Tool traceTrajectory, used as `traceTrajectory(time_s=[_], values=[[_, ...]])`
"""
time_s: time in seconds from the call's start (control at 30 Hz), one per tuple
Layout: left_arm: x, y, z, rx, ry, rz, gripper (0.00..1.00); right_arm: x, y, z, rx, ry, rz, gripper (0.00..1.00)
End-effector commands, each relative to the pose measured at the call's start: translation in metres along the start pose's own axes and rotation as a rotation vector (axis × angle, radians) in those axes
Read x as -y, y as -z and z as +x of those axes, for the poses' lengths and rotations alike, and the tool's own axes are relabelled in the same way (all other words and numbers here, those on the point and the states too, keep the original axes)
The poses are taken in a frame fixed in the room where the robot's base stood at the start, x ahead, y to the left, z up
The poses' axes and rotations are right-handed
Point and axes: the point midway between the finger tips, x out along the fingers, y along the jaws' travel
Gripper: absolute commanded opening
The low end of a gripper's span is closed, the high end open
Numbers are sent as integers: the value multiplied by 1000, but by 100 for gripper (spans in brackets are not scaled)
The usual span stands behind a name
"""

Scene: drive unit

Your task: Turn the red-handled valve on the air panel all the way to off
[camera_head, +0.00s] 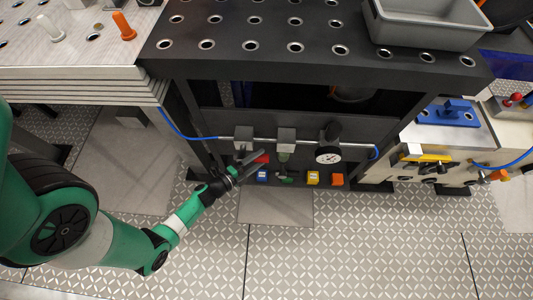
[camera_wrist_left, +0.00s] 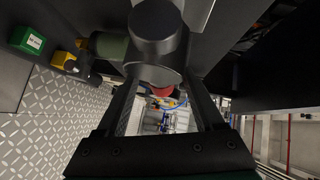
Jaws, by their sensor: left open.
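The air panel (camera_head: 222,143) sits under the dark perforated bench, with a horizontal pipe, grey blocks and a round gauge (camera_head: 328,156). The red valve handle (camera_head: 262,157) shows at the panel's left part, below the first block. My left gripper (camera_head: 246,163) is open beside the handle, reaching in from the lower left. In the left wrist view, a bit of the red handle (camera_wrist_left: 160,91) shows between the two open fingers (camera_wrist_left: 163,103), mostly hidden behind a dark round fitting (camera_wrist_left: 155,35). I cannot tell whether the fingers touch it. The right gripper is not in view.
Blue (camera_head: 262,176), yellow (camera_head: 313,178) and orange (camera_head: 337,180) blocks sit in a row along the panel's lower edge. A grey bin (camera_head: 425,37) stands on the bench top. A blue hose (camera_head: 175,127) runs into the pipe's left end. Patterned floor in front is open.

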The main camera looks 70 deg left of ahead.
Motion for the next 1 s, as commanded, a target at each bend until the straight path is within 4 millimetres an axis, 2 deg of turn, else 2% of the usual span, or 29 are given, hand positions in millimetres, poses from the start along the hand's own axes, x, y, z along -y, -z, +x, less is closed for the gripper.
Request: traceTrajectory(time_s=[0.03, 0.2, 0.53, 0.57, 0.9, 0.93, 1.0], values=[[-4, 1, 12, -6, 2, 2, 69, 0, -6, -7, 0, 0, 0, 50], [-1, 0, 36, -1, 2, -1, 69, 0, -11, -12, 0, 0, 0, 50], [1, 0, 41, 1, 1, -1, 69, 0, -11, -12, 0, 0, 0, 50], [1, 0, 41, 1, 1, -1, 66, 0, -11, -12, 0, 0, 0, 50], [1, 0, 41, 1, 1, -1, 4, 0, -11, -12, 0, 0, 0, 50], [1, 0, 41, 1, 1, -1, 0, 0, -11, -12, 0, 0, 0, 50], [1, 0, 41, 1, 1, -1, 0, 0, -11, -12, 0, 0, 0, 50]])
